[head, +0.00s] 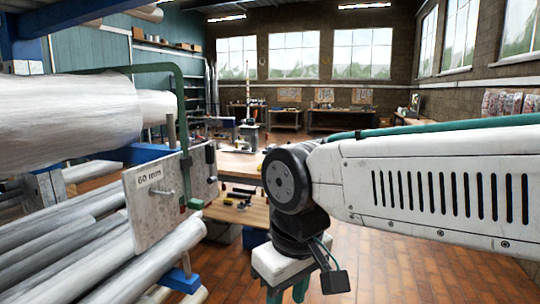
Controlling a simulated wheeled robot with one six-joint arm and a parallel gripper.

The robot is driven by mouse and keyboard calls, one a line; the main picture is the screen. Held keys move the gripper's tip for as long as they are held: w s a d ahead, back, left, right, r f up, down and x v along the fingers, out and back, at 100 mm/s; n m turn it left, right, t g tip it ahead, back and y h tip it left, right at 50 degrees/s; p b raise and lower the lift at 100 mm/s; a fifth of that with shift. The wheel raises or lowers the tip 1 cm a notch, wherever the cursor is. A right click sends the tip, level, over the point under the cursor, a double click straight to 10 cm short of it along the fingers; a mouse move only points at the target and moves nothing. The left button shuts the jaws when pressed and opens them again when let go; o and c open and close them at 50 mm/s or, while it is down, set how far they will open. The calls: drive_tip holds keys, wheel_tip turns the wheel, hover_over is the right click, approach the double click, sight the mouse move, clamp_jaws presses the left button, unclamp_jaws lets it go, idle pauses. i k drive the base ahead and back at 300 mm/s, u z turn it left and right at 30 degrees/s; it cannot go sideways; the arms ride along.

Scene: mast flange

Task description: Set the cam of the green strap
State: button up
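I cannot make out the strap's cam clearly. The pale plate (153,203) is marked "60 mm" and has a metal pin standing out. A second pale plate (203,172) stands behind it. My gripper (287,293) points down at the bottom middle, right of the plates and apart from them. Its green fingers are cut off by the picture's edge.
Several silver tubes (60,255) lie on a rack with blue arms (182,280) below the mast. A low wooden table (240,212) with small objects stands behind. The brick-coloured floor (400,265) at the right is clear.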

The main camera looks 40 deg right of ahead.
sight(209, 147)
drive_tip(key=z, duration=0.25)
drive_tip(key=k, duration=0.5)
drive_tip(key=z, duration=0.55)
drive_tip(key=i, duration=0.9)
drive_tip(key=u, duration=0.65)
